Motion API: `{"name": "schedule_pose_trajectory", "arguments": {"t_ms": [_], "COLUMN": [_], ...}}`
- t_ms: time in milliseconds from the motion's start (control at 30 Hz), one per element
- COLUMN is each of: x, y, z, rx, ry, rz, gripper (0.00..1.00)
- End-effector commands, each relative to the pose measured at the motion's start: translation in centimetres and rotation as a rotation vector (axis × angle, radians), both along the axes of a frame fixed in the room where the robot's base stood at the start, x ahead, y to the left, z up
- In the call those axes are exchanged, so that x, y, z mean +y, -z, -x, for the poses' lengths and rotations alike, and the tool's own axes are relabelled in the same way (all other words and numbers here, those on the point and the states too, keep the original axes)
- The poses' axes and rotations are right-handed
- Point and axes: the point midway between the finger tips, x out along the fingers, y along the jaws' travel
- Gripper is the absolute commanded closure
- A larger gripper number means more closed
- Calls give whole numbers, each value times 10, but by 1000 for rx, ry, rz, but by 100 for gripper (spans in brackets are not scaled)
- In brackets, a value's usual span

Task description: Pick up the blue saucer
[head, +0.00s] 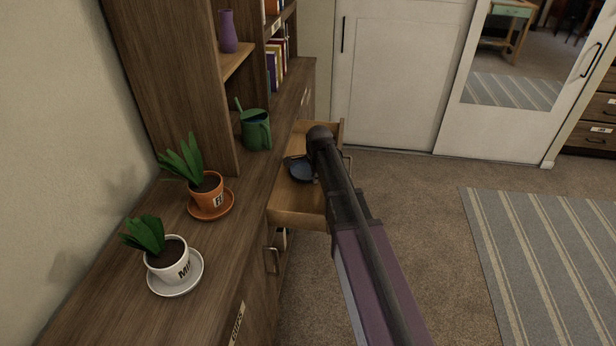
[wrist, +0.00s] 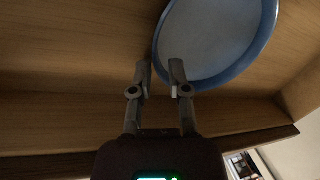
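The blue saucer (head: 302,174) lies inside an open wooden drawer (head: 297,208), partly hidden by my arm in the head view. In the wrist view the saucer (wrist: 215,40) fills the upper right, with its blue rim curving down near my fingers. My gripper (wrist: 160,74) is open, with a clear gap between its fingertips. The right fingertip overlaps the saucer in the picture, and the left fingertip is just outside its left rim. I cannot tell whether either finger touches the saucer.
Drawer walls stand close around the saucer. On the cabinet top (head: 222,262) are a green watering can (head: 256,131), an orange potted plant (head: 207,193) on an orange saucer, and a white potted plant (head: 168,260) on a white saucer. Open floor lies to the right with a striped rug (head: 545,250).

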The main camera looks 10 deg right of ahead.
Motion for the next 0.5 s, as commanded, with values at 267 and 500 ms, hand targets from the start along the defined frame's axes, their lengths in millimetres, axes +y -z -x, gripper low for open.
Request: {"name": "schedule_pose_trajectory", "arguments": {"t_ms": [267, 500], "x": [0, 0], "y": [9, 9], "z": [-2, -2], "rx": [0, 0], "ry": [0, 0], "rz": [0, 0], "gripper": [78, 78]}}
